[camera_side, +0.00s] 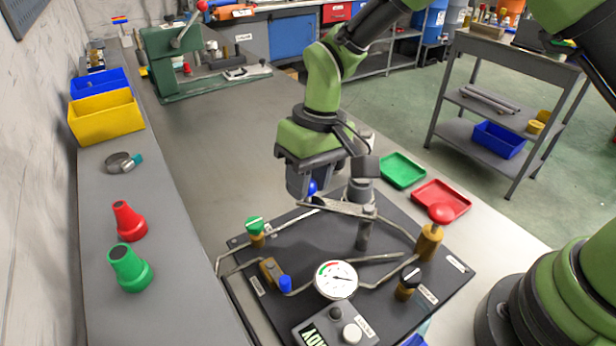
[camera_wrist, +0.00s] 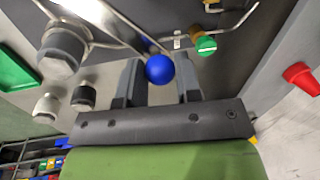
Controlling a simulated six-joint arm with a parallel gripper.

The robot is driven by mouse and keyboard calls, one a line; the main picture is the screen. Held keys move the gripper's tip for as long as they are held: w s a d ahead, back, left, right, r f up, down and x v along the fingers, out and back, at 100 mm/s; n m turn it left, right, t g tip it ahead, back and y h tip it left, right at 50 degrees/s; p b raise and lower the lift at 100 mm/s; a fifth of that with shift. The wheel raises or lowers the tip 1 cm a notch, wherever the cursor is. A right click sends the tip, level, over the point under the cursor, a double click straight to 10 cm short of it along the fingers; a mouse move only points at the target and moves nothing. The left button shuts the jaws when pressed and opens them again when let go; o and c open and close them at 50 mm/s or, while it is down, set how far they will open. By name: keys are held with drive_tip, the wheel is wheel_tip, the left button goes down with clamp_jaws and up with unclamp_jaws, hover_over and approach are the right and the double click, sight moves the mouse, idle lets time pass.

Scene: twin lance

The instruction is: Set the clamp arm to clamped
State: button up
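The clamp arm (camera_side: 338,208) is a pale metal bar on an upright grey post (camera_side: 364,236) on a dark panel; its blue ball knob (camera_side: 312,187) is partly hidden by my gripper (camera_side: 303,184). In the wrist view, the blue knob (camera_wrist: 160,69) sits between the two fingers of my gripper (camera_wrist: 159,75). The fingers stand apart. The knob looks close to the left finger, with a small gap to the right finger; I cannot tell if it touches. A bar of the arm (camera_wrist: 118,22) runs from the knob up-left.
The panel (camera_side: 300,240) also carries a green-topped valve (camera_side: 255,229), a gauge (camera_side: 336,280), a red mushroom knob (camera_side: 441,213) on a brass body and a black knob (camera_side: 410,274). Green (camera_side: 403,170) and red (camera_side: 441,199) trays lie behind at right.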

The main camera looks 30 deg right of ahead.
clamp_jaws()
drive_tip(key=shift+d, duration=0.1)
drive_tip(key=d+m, duration=0.3)
drive_tip(key=m, duration=0.1)
drive_tip(key=d+m+t, duration=0.1)
drive_tip(key=d+m, duration=0.2)
drive_tip(key=m, duration=0.1)
drive_tip(key=w+d+m+t+h, duration=0.1)
drive_tip(key=d+m, duration=0.2)
drive_tip(key=m, duration=0.1)
drive_tip(key=shift+w+d+m, duration=0.1)
drive_tip(key=shift+d+m, duration=0.2)
drive_tip(key=shift+m, duration=0.1)
drive_tip(key=shift+s+d+m, duration=0.3)
drive_tip(key=shift+d+m, duration=0.15)
drive_tip(key=shift+m, duration=0.25)
drive_tip(key=shift+s+d+m, duration=0.25)
drive_tip(key=shift+d+m, duration=0.2)
drive_tip(key=shift+m, duration=0.25)
